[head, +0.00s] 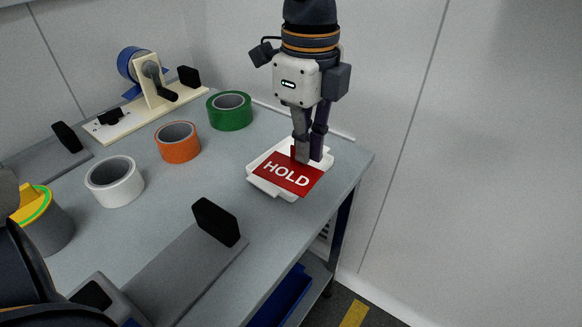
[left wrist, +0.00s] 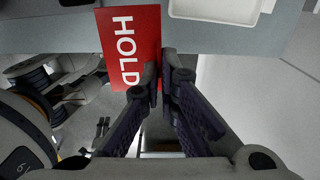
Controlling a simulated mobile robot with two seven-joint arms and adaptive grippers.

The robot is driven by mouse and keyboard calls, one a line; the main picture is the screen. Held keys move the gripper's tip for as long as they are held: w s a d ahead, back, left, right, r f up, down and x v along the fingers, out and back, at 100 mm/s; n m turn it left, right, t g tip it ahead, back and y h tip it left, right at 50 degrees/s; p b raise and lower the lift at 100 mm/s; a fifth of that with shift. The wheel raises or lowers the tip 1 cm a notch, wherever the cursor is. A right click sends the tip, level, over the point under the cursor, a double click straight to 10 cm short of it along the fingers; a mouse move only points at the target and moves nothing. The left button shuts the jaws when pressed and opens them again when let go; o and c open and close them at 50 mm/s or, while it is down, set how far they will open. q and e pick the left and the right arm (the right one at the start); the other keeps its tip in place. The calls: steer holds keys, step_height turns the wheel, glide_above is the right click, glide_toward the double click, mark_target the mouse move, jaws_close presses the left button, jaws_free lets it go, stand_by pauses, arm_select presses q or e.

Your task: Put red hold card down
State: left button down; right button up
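The red hold card (head: 287,176) has white HOLD lettering. My left gripper (head: 306,158) points down in the head view, its fingers closed at the card's far edge. In the left wrist view the card (left wrist: 130,47) reaches past the table edge, and the fingertips (left wrist: 164,67) meet at its side, so the card appears held above the table. The white tray (head: 318,166) lies behind the card in the head view, partly covered by it. In the left wrist view the tray (left wrist: 215,9) shows to the right of the card, apart from it. My right gripper is not in view.
A green tape roll (head: 229,110), an orange one (head: 178,142) and a white one (head: 114,182) stand on the grey table (head: 190,205). A blue tape dispenser (head: 152,82) is at the back. A grey plate with a black block (head: 216,222) is in front. The wall is close on the right.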

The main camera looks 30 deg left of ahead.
arm_select(q)
steer(key=shift+w+a+r+m, duration=0.1)
steer(key=shift+r+m, duration=0.2)
steer(key=shift+m, duration=0.2)
steer(key=w+a+f, duration=0.2)
steer(key=w+f, duration=0.1)
steer(key=w, duration=0.1)
steer(key=w+a+f+b, duration=0.1)
steer(key=w+a+f, duration=0.1)
steer(key=w+f, duration=0.1)
steer(key=w+a+f+b, duration=0.1)
steer(key=w+a+f, duration=0.1)
steer(key=w+f, duration=0.1)
steer(key=shift+w+a+f, duration=0.15)
steer(key=shift+w, duration=0.3)
steer(key=shift+w+a+f, duration=0.1)
steer(key=shift+w+f, duration=0.05)
steer(key=shift+w, duration=0.25)
steer(key=f, duration=0.3)
steer(key=shift+w+a+f+b, duration=0.15)
steer(key=shift+w+b, duration=0.1)
steer(key=shift+b, duration=0.05)
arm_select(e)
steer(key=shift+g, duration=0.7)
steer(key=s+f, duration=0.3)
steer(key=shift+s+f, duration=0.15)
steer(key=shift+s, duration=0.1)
